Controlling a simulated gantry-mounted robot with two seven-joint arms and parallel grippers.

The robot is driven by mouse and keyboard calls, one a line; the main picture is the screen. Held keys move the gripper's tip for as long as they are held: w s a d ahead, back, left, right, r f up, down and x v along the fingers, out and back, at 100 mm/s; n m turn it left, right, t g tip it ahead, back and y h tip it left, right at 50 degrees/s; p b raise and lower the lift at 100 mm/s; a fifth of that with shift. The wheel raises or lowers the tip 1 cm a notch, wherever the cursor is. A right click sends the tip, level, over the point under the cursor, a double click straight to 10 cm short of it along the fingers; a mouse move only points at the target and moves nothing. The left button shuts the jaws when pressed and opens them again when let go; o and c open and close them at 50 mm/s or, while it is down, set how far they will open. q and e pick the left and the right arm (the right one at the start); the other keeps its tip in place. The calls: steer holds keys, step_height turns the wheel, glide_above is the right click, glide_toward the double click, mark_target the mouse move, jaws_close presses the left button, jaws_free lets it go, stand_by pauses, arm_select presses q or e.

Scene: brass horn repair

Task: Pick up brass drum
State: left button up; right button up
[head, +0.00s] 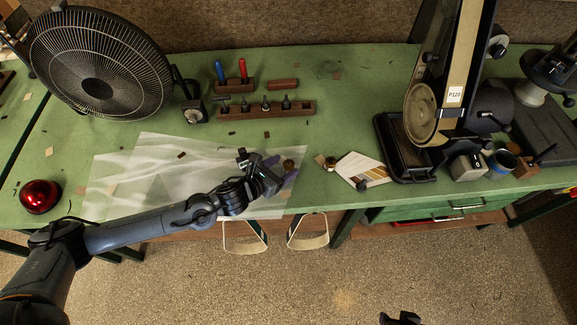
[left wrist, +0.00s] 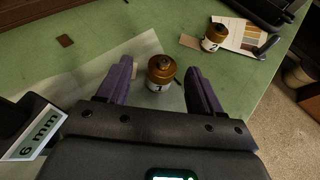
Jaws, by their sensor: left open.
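A small brass-topped drum marked 1 (left wrist: 161,70) stands upright on the clear sheet in the left wrist view. It also shows in the head view (head: 289,164) at the tip of my left gripper (head: 280,168). A dark part at the bottom edge may be my right gripper (head: 401,319).
A striped card (head: 360,168) lies right of the second drum. A belt sander (head: 440,110) stands beyond it. A fan (head: 100,65) and a red dome (head: 40,196) are at left. A wooden tool rack (head: 265,109) is behind. Open green bench lies between rack and sheet.

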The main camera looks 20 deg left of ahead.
mark_target(287, 165)
arm_select(q)
steer(key=shift+x, duration=2.4)
steer(key=shift+d, duration=0.1)
steer(key=c, duration=1.1)
